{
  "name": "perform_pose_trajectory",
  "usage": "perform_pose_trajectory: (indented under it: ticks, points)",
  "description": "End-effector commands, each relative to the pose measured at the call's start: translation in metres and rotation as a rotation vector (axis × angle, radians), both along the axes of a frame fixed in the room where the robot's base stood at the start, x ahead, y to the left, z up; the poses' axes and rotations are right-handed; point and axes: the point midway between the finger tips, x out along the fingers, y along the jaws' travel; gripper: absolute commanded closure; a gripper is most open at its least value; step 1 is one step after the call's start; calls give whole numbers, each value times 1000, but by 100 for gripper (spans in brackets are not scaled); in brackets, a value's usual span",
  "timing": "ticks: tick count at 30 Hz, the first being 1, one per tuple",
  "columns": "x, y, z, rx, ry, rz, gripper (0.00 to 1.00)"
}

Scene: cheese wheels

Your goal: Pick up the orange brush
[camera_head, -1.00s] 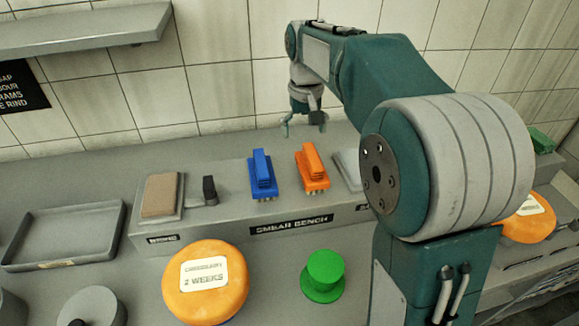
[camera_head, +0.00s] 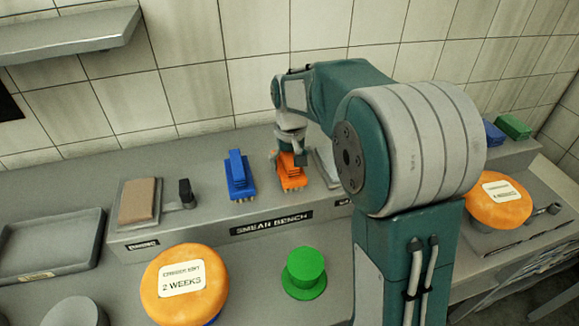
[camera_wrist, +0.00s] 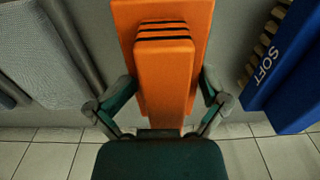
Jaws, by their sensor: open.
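The orange brush (camera_head: 291,177) sits on the raised smear bench (camera_head: 222,236), right of the blue brush (camera_head: 239,178). My gripper (camera_head: 288,156) is lowered over the orange brush from above in the head view. In the wrist view the orange brush (camera_wrist: 165,70) lies between the two fingers of my open gripper (camera_wrist: 158,100), one on each side of its handle. I cannot tell whether the fingers touch it. The blue brush, marked "SOFT", also shows at the right of the wrist view (camera_wrist: 290,72).
A brown pad (camera_head: 137,200) and a small dark-handled item (camera_head: 186,192) are on the bench's left. A green hat-shaped object (camera_head: 304,272) and an orange cheese wheel (camera_head: 163,308) stand in front. A second cheese wheel (camera_head: 490,212) is at right. The tiled wall stands behind.

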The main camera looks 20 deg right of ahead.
Motion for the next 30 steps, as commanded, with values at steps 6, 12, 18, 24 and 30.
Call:
perform_pose_trajectory:
  ticks: [6,12,18,24,30]
  points:
    - [-4,2,-9,-8,24,0,51]
    - [-4,2,-8,-8,24,1,72]
    - [-4,2,-7,-7,21,1,72]
    - [-3,2,0,-8,16,1,72]
    - [-2,2,27,-8,11,1,72]
